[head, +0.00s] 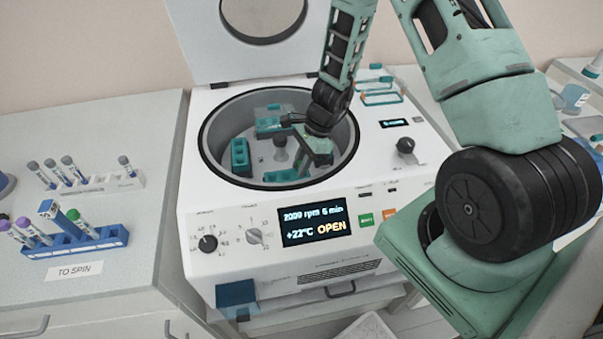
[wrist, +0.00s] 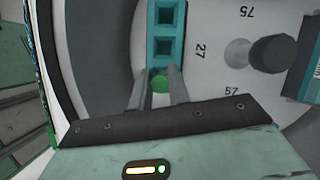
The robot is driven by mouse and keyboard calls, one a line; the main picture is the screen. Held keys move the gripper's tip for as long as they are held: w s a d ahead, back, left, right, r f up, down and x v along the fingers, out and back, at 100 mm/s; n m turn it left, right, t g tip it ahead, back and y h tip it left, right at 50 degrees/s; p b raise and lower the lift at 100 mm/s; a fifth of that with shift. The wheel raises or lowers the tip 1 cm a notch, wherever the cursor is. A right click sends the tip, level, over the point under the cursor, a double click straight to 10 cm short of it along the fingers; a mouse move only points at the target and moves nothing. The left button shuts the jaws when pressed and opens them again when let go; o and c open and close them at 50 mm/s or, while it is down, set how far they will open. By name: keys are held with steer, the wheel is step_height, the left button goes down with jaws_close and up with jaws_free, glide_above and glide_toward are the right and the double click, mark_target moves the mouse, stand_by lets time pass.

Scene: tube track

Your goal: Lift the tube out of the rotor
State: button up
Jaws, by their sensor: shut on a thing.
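The open centrifuge (head: 300,235) stands in the middle of the head view, with teal buckets (head: 240,157) around the rotor hub (head: 281,143) in its bowl. My gripper (head: 318,160) is down inside the bowl at its right side, and its fingertips are hard to make out there. In the wrist view my gripper (wrist: 160,88) is shut on a green-capped tube (wrist: 160,84), of which only the cap shows. The cap is at the near end of a teal bucket (wrist: 167,32) with two empty square holes. How deep the tube sits is hidden.
The raised lid (head: 240,45) stands behind the bowl, and the bowl's rim (head: 204,145) surrounds my gripper. On the left counter are a blue rack (head: 85,243) of capped tubes, a "TO SPIN" label (head: 75,270) and a white rack (head: 100,185) with tubes.

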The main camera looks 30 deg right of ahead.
steer(key=shift+r, duration=0.1)
steer(key=shift+r, duration=4.95)
step_height(320, 180, up, 5)
steer(key=p, duration=0.4)
steer(key=shift+f, duration=0.15)
